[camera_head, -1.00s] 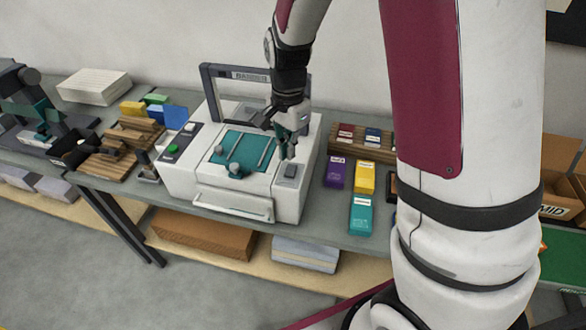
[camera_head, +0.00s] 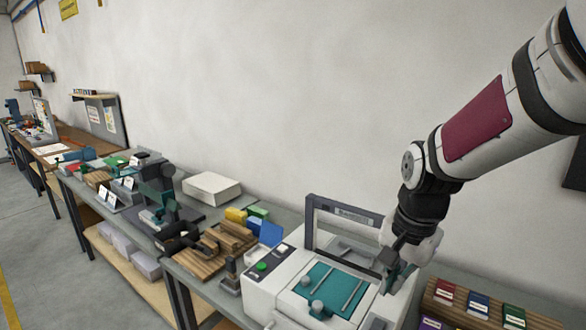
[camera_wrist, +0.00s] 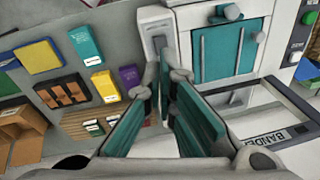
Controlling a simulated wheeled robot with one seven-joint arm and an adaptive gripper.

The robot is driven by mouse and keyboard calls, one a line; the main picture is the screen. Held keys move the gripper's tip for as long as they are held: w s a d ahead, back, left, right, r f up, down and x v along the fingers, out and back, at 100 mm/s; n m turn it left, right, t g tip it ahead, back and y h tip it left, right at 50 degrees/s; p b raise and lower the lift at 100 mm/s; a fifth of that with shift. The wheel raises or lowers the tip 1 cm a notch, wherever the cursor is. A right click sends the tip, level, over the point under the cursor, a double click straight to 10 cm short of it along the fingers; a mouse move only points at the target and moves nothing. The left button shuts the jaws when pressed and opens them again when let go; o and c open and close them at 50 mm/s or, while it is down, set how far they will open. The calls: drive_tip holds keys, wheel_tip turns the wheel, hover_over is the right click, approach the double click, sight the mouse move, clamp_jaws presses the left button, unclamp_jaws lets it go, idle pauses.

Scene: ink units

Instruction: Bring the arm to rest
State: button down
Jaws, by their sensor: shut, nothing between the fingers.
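My gripper (camera_head: 394,274) hangs at the end of my bent arm, over the right side of the white banding machine (camera_head: 262,296). In the wrist view, the teal-padded fingers of my gripper (camera_wrist: 165,68) come together at the tips with nothing between them. Their tips appear close to a grey switch block (camera_wrist: 158,36) on the machine. I cannot tell whether they touch it. The machine's teal plate (camera_head: 333,289) lies left of my gripper, and its dark upright frame (camera_head: 312,222) stands behind.
Coloured boxes, including a teal one (camera_wrist: 86,45) and a yellow one (camera_wrist: 106,86), lie beside the machine. A wooden rack (camera_head: 455,311) of small boxes stands at right. Wooden blocks (camera_head: 228,238) and a black device (camera_head: 157,190) stand at left.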

drive_tip(key=s+r+n+t, duration=0.2)
drive_tip(key=s+r+n, duration=0.2)
drive_tip(key=s, duration=0.3)
drive_tip(key=s+r+n+t+b, duration=0.1)
drive_tip(key=s+r+n+t, duration=0.1)
drive_tip(key=s+r+n, duration=0.3)
drive_tip(key=shift+s+d+r+b, duration=0.15)
drive_tip(key=shift+s+r+b, duration=0.15)
drive_tip(key=shift+s, duration=0.7)
